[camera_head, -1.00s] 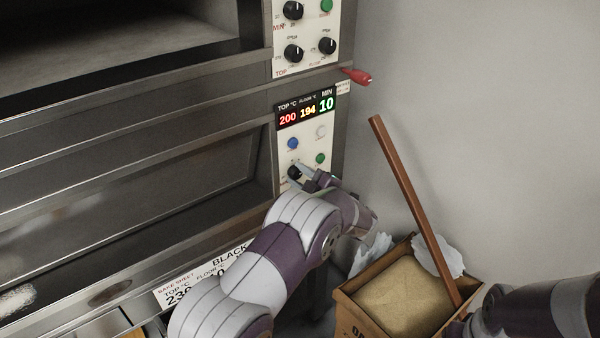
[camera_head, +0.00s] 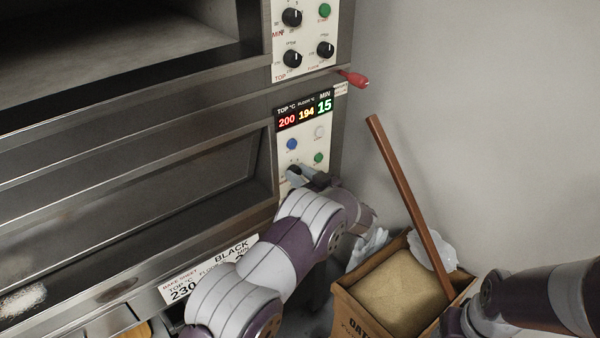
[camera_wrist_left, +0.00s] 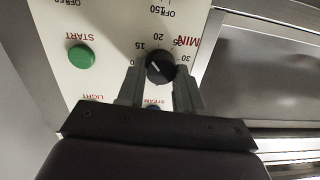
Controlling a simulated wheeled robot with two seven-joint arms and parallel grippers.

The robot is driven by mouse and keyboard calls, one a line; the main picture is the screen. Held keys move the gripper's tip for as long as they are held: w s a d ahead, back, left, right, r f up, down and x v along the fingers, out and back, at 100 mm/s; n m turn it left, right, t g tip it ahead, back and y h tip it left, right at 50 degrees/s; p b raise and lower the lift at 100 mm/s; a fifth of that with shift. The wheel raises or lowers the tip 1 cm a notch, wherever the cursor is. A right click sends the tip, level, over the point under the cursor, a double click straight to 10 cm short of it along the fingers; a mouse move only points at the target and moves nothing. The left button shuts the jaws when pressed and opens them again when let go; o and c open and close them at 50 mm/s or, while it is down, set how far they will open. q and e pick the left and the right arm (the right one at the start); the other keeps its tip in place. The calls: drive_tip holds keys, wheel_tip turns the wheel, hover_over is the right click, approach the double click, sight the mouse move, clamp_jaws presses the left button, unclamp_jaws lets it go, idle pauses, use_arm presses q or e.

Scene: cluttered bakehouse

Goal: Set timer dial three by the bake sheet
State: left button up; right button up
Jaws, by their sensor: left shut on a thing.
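The timer dial (camera_wrist_left: 160,68) is a black knob marked MIN on the lower oven panel (camera_head: 297,150). My left gripper (camera_wrist_left: 157,78) is shut on it, a finger on each side; it also shows in the head view (camera_head: 303,177), where it hides the knob. The knob's white line points to the upper left in the wrist view, toward the 15 mark. The display (camera_head: 304,113) reads top 200, floor 194, MIN 15. The bake sheet (camera_head: 197,277) is a white card at the oven's lower edge, reading BLACK and top 230; my left arm hides its minutes figure.
A green START button (camera_wrist_left: 81,57) sits beside the dial. A red handle (camera_head: 354,79) sticks out right of the panel. A box of grain-like fill (camera_head: 400,290) with a leaning wooden pole (camera_head: 405,200) stands at the right. My right arm is near it.

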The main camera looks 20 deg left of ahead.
use_arm(q)
drive_tip(key=m+p, duration=0.1)
drive_tip(key=m, duration=0.4)
drive_tip(key=shift+f+m, duration=0.15)
drive_tip(key=shift+m, duration=0.15)
idle(0.4)
drive_tip(key=o, duration=1)
drive_tip(key=shift+o, duration=0.2)
drive_tip(key=b+v, duration=0.2)
drive_tip(key=v, duration=1)
drive_tip(key=shift+d, duration=0.45)
drive_tip(key=shift+f, duration=0.1)
